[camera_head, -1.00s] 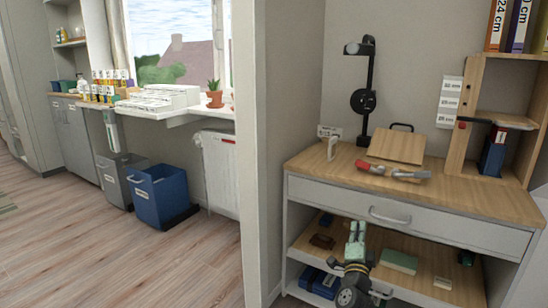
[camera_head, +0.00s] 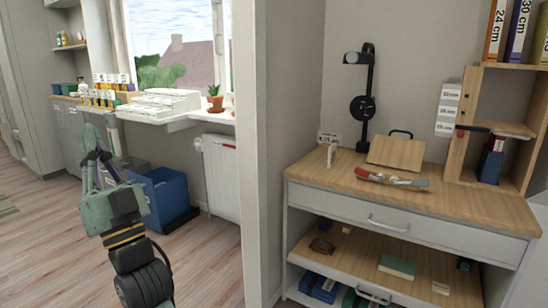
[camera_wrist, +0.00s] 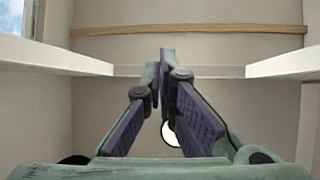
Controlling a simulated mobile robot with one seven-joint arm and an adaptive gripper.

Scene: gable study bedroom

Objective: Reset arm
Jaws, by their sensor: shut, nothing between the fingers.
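My gripper (camera_head: 91,138) is raised at the left of the head view, fingers pointing up, in front of the blue bin and the grey cabinets. It is clear of the workbench. In the wrist view my gripper (camera_wrist: 162,62) has its two fingers meeting at the tips, with nothing held between them. Beyond the fingers are a plain wall (camera_wrist: 225,100) and a wooden strip (camera_wrist: 200,30).
A blue bin (camera_head: 165,200) stands under the windowsill. A wall edge (camera_head: 262,150) separates both areas.

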